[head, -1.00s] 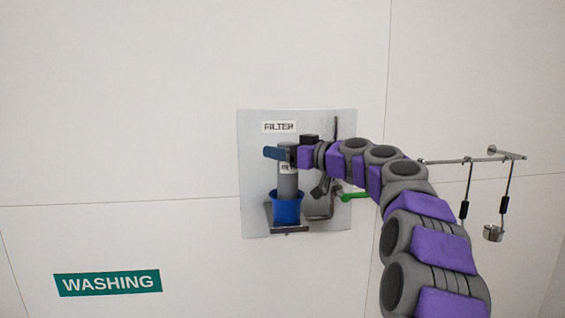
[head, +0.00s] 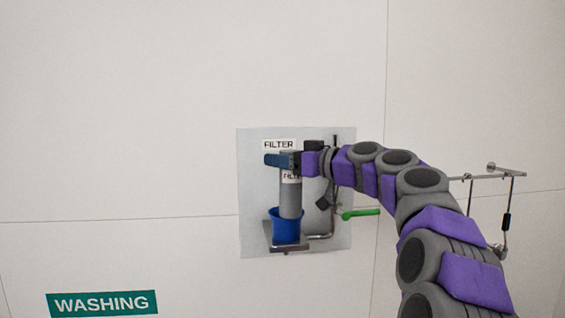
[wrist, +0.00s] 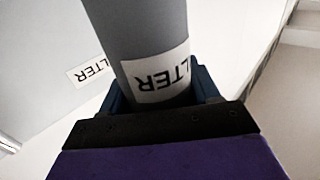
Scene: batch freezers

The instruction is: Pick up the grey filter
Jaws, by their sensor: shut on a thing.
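The grey filter (head: 291,200) is an upright grey cylinder with a white label in the head view. Its lower end is in or just above a blue cup (head: 287,228); I cannot tell whether it touches the bottom. My gripper (head: 281,160) is shut around the upper part of the filter. In the wrist view the filter (wrist: 135,28) runs between the blue fingers of my gripper (wrist: 160,92), with its label facing the camera. The gripper hides part of the filter's top in the head view.
The cup sits on a small metal shelf (head: 284,249) on a grey wall panel (head: 254,190) with a FILTER sign (head: 279,144). A green lever (head: 361,213) and pipe are right of it. A rail (head: 490,176) with hanging utensils is further right. A WASHING sign (head: 102,303) is lower left.

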